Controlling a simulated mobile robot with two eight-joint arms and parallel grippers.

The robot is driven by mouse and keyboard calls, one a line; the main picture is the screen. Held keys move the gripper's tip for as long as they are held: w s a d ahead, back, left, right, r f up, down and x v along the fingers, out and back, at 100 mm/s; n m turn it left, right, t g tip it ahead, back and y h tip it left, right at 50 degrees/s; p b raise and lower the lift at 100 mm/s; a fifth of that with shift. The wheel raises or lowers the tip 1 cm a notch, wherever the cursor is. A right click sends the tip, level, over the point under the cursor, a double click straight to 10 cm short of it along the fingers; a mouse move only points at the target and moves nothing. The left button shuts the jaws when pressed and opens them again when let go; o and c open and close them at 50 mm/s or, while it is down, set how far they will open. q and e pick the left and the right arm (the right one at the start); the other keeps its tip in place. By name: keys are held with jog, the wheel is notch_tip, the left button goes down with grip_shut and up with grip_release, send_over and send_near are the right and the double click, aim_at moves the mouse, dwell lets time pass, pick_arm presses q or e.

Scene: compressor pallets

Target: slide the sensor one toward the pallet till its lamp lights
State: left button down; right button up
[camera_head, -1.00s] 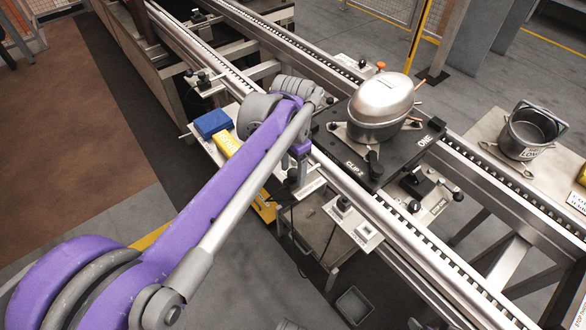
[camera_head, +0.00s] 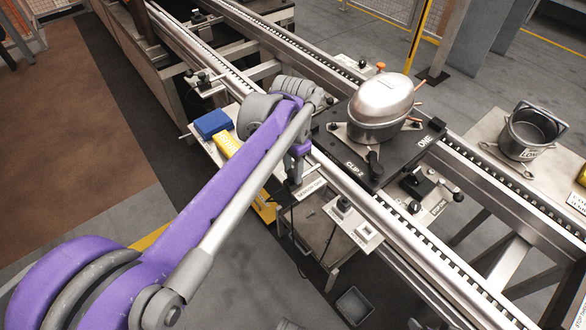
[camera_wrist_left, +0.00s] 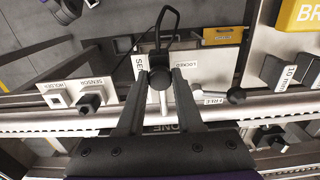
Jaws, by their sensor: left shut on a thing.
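Sensor one (camera_wrist_left: 159,78) is a small dark body with a black cable, on a pale bracket with a partly hidden label. My left gripper (camera_wrist_left: 158,88) is shut on it in the left wrist view. In the head view my left gripper (camera_head: 294,168) points down at the SENSOR ONE bracket (camera_head: 309,189), beside the near rail. The black pallet (camera_head: 400,165), marked ONE, lies across the rails just right of the gripper and carries a silver compressor (camera_head: 381,100). I cannot make out a lit lamp; the gripper hides much of the sensor. My right gripper is not in view.
A black-knobbed lever (camera_wrist_left: 236,96) stands by the FREE and LOCKED labels. Another sensor (camera_wrist_left: 90,102) sits on a plate left of the gripper. A blue box (camera_head: 212,124) and yellow block (camera_head: 229,145) lie on the near side shelf. A bucket (camera_head: 532,130) stands far right.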

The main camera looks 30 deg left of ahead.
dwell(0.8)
pick_arm(q)
jog(key=shift+w+d+r+p, duration=0.1)
jog(key=shift+w+d+p, duration=0.1)
jog(key=shift+w+p, duration=0.25)
jog(key=c, duration=0.5)
grip_release()
jog(key=shift+c, duration=0.2)
notch_tip(320, 180, up, 11)
jog(key=p, duration=0.1)
jog(key=shift+s+p, duration=0.1)
jog(key=shift+p, duration=0.2)
jog(key=s+d+f+n+t+p, duration=0.2)
jog(key=s+d+f+p, duration=0.1)
jog(key=s, duration=0.5)
jog(key=s+d+f+n+t+p, duration=0.2)
jog(key=s+f+p, duration=0.3)
jog(key=s, duration=0.3)
jog(key=shift+d+n+t, duration=0.3)
jog(key=shift+d+t, duration=0.1)
jog(key=shift+t, duration=0.3)
